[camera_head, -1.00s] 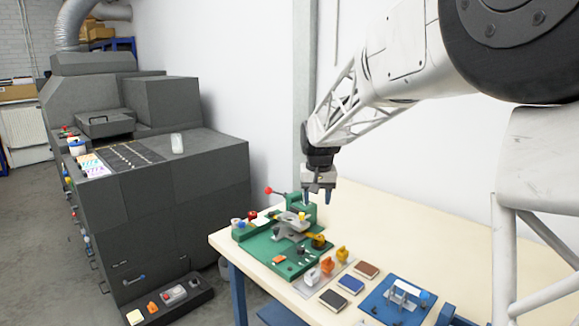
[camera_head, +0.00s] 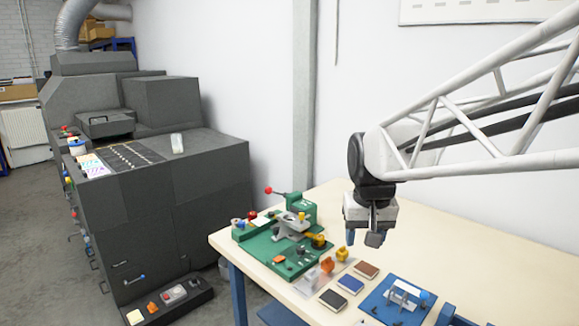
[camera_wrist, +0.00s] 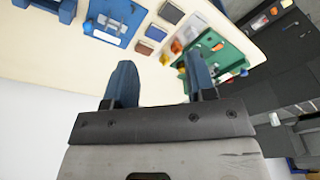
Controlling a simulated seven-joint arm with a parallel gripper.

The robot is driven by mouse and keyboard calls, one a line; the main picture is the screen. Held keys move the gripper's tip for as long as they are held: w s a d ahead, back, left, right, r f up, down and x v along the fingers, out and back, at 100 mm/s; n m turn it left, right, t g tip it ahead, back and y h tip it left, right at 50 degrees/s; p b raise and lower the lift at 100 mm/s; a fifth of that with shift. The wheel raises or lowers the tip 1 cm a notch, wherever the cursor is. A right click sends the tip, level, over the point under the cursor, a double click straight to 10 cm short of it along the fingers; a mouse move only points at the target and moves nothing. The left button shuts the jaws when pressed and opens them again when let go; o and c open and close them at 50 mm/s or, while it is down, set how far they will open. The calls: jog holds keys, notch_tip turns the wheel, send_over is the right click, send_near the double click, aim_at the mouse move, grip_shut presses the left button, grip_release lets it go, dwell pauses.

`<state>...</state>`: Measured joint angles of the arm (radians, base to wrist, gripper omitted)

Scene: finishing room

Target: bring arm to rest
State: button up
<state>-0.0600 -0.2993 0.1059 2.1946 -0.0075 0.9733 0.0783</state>
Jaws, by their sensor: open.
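My gripper (camera_head: 367,238) hangs above the cream-topped table (camera_head: 452,258), to the right of the green fixture, with its fingers pointing down. In the wrist view my gripper (camera_wrist: 162,85) shows two blue fingers spread apart with nothing between them. Bare table top shows past the fingertips. My arm comes in from the right side of the head view.
A green fixture (camera_head: 274,256) with a red-knobbed lever stands on the table's left part. Small blocks, including a blue one (camera_head: 350,284), and a blue plate (camera_head: 384,306) lie in front. A large dark machine (camera_head: 150,200) stands at left. The table's back right is clear.

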jog(key=s+d+f, duration=0.1)
jog(key=s+f, duration=0.2)
jog(key=s, duration=0.7)
jog(key=s+d+f, duration=0.2)
jog(key=s, duration=0.8)
jog(key=shift+s+d+f+t, duration=0.15)
jog(key=shift+s+f+t, duration=0.15)
jog(key=shift+f, duration=0.1)
jog(key=shift+w, duration=0.1)
dwell(0.9)
